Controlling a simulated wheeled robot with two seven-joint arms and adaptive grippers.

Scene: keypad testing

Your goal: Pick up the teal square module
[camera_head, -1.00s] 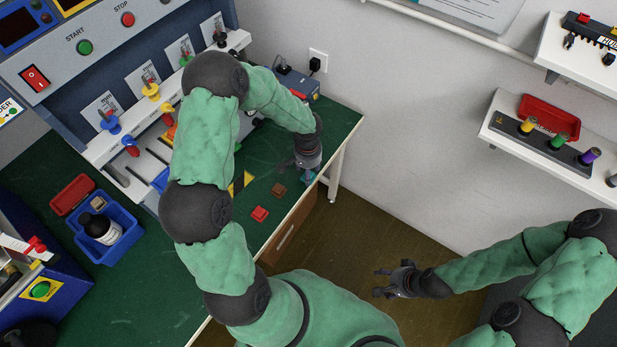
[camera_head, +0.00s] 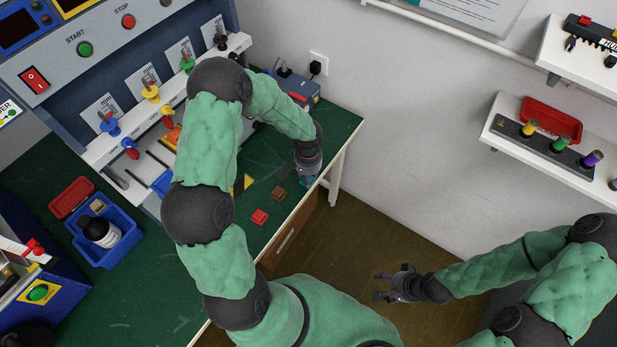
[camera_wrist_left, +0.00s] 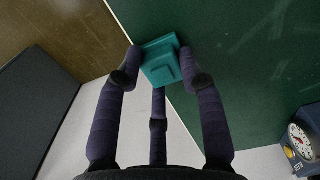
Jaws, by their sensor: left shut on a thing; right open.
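The teal square module (camera_wrist_left: 160,60) shows in the left wrist view as a stepped square block between the fingertips of my left gripper (camera_wrist_left: 159,66). The gripper is shut on it, with fingers on both sides, by the edge of the green table (camera_wrist_left: 240,50). In the head view the left gripper (camera_head: 306,180) points down at the table's right edge, and only a sliver of teal shows beneath it. I cannot tell whether the module is clear of the table. My right gripper (camera_head: 394,285) is open and empty over the floor, away from the table.
A red module (camera_head: 260,217) and a brown module (camera_head: 279,194) lie on the table left of my left gripper. A blue device with a dial (camera_wrist_left: 300,145) stands nearby. A blue bin (camera_head: 104,238) with a black bottle is at far left. A wall shelf (camera_head: 500,139) is at right.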

